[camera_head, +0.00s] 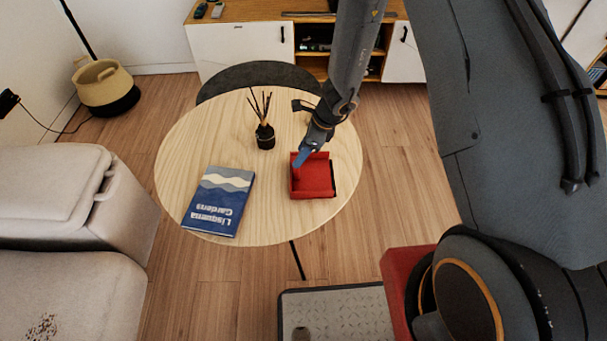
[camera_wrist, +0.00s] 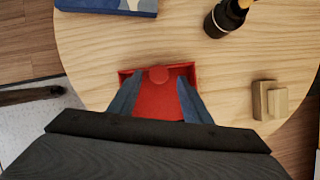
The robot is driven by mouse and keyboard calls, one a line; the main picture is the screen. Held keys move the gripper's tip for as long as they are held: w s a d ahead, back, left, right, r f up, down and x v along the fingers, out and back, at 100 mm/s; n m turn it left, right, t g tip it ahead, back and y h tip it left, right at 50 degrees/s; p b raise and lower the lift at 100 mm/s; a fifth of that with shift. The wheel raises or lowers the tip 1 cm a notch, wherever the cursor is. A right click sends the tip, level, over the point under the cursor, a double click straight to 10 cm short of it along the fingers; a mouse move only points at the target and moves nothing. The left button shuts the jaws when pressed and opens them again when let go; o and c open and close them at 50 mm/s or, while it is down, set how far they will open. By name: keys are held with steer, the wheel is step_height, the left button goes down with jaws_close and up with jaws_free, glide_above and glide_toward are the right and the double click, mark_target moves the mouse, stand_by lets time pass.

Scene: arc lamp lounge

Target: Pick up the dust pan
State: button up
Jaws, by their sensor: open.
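The red dust pan (camera_head: 316,183) lies on the round wooden table, near its right side. In the wrist view the dust pan (camera_wrist: 158,88) lies between and beyond the two blue fingers, with a rounded red part at the middle of its far edge. My gripper (camera_head: 302,156) is over the far left part of the dust pan, pointing down. In the wrist view my gripper (camera_wrist: 157,97) has its fingers apart, one toward each side of the pan. I cannot tell whether either finger touches it. My gripper's dark body hides the near part of the pan.
The table (camera_head: 185,150) also bears a blue book (camera_head: 219,202), a dark reed diffuser bottle (camera_head: 265,137) and a small wooden block piece (camera_wrist: 268,101). A dark chair (camera_head: 250,75) stands behind it. A pale sofa (camera_head: 60,195) is at left, a white cabinet (camera_head: 240,48) at back.

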steer(key=shift+x, duration=2.65)
steer(key=shift+s+d, duration=0.1)
steer(key=shift+s, duration=0.05)
jaws_close()
